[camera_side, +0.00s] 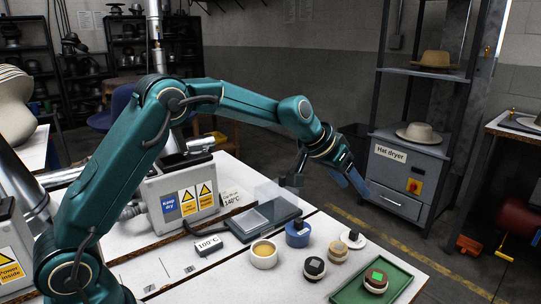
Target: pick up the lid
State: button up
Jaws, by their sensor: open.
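My gripper (324,188) hangs open and empty above the table, its fingers spread apart. Below it are several small round items: a cream pot (264,254) with a tan inside, a blue round piece (297,233), a dark-topped round piece (314,268) with a pale mark, a beige round piece (338,251), and a white round piece (353,239) with a dark top. I cannot tell which of these is the lid. My gripper is apart from all of them.
A grey box (182,192) with warning labels stands behind. A hat dryer cabinet (405,175) stands beyond the table.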

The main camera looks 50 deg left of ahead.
jog(key=g, duration=0.2)
send_near(353, 231)
jog(key=x, duration=0.3)
jog(key=shift+w+d+f, duration=0.15)
jog(key=shift+d+f, duration=0.05)
jog(key=shift+f, duration=0.1)
jog(key=shift+x, duration=2.45)
jog(key=shift+a, duration=0.1)
jog(key=shift+c, duration=0.3)
grip_shut()
